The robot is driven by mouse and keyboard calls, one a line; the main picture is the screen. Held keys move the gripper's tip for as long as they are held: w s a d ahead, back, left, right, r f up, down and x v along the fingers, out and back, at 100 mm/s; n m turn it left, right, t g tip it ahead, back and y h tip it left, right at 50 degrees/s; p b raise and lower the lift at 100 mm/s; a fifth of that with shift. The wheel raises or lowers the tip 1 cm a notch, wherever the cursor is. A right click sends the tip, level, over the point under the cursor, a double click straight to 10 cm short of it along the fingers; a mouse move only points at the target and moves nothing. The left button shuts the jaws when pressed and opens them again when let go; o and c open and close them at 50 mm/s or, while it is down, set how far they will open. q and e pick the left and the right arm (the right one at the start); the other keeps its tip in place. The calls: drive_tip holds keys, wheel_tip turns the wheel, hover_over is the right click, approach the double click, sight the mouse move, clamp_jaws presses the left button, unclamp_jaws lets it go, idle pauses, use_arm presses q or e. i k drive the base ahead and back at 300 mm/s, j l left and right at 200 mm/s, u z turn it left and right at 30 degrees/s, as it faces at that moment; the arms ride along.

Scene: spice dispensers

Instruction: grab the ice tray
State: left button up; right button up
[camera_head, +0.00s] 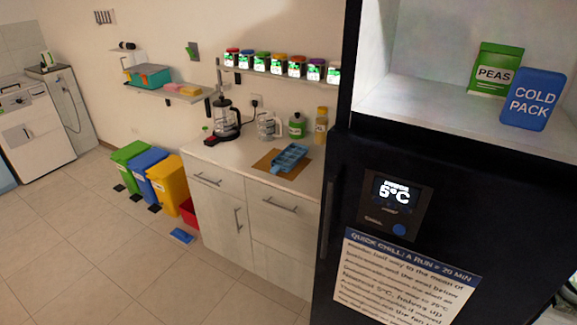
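The ice tray (289,158) is blue with compartments. It lies on a brown mat (264,164) on the counter, left of the dark fridge. I cannot tell from here what its compartments hold. Neither of my grippers shows in the head view.
The dark fridge (345,205) stands close on the right, with a green peas box (496,68) and a blue cold pack (534,99) in its open upper compartment. A coffee maker (226,118), glass jug and bottles stand behind the tray. Bins (170,183) and a blue item (181,236) are on the floor.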

sight(285, 161)
drive_tip(key=i+j+z, duration=0.1)
drive_tip(key=i+j, duration=0.5)
drive_tip(key=j, duration=0.15)
drive_tip(key=i+j+z, duration=0.15)
drive_tip(key=i+j, duration=0.45)
drive_tip(key=j, duration=0.15)
drive_tip(key=i+j+z, duration=0.15)
drive_tip(key=i+j, duration=0.15)
drive_tip(key=j, duration=0.15)
drive_tip(key=i+j, duration=0.25)
drive_tip(key=j, duration=0.2)
drive_tip(key=l+z, duration=0.05)
